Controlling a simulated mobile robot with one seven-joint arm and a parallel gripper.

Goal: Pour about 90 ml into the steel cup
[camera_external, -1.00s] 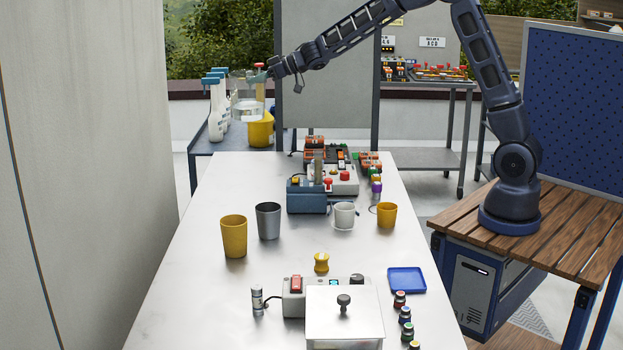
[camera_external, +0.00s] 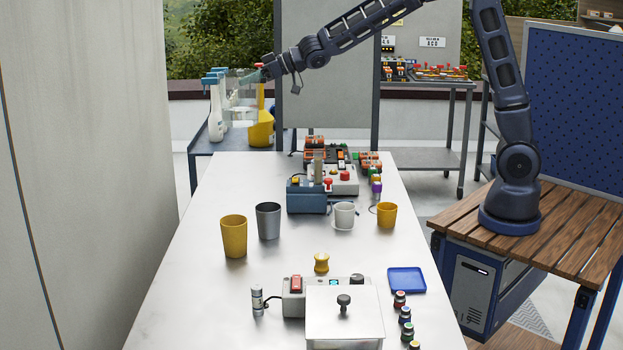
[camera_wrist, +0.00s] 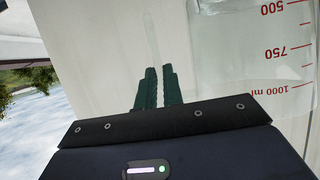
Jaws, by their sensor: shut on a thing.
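The steel cup (camera_external: 268,221) stands upright on the bench in the external view, between a yellow cup and a small white cup. In the wrist view my gripper's dark green fingers (camera_wrist: 158,87) close on what looks like the jug's clear handle. The jug (camera_wrist: 235,50) carries red marks for 500, 750 and 1000 ml. The liquid level is hard to make out.
The bench's left side is clear.

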